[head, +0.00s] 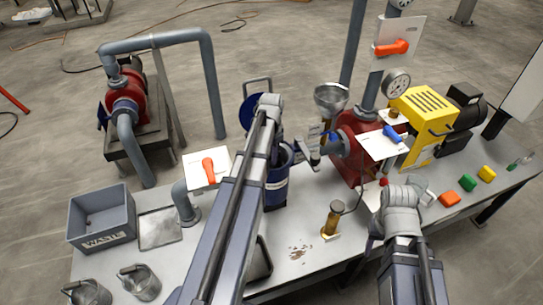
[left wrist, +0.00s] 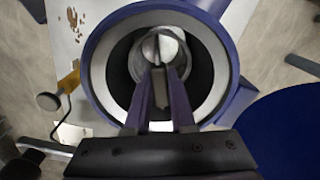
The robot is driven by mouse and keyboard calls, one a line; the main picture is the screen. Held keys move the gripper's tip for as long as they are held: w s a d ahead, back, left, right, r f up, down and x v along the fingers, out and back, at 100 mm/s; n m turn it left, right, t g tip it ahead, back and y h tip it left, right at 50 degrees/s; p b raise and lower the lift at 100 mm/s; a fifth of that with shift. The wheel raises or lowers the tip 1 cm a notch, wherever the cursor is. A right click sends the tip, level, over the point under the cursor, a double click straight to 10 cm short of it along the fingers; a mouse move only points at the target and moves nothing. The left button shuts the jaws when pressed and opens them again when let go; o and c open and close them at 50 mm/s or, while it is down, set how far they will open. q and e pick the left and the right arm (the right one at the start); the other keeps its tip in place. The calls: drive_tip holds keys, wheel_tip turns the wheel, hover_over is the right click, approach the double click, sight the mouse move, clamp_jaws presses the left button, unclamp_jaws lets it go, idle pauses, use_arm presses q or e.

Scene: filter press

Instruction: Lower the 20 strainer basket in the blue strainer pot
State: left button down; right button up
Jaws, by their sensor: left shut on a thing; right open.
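The blue strainer pot (head: 275,190) stands on the bench, partly behind my left arm. In the left wrist view its pale rim (left wrist: 98,75) surrounds a dark opening. My left gripper (left wrist: 160,72) is shut on a grey metal strainer basket (left wrist: 172,47), which lies within the outline of the pot's opening. I cannot tell how deep the basket is or whether it touches the pot, and no number is readable on it. The pot's blue lid (head: 250,112) is swung open at the back. My right gripper (head: 422,190) is open and empty at the right, over the bench.
Two grey baskets (head: 141,283) stand at the front left, near a grey waste bin (head: 101,215) and a flat tray (head: 160,228). An orange-handled valve (head: 208,170) is left of the pot. A red pump (head: 352,148) and a brass cylinder (head: 333,220) are to its right.

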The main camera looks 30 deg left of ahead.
use_arm(q)
drive_tip(key=c, duration=0.7)
unclamp_jaws()
drive_tip(key=shift+r, duration=0.15)
wheel_tip(320, 180, up, 10)
drive_tip(key=p, duration=1)
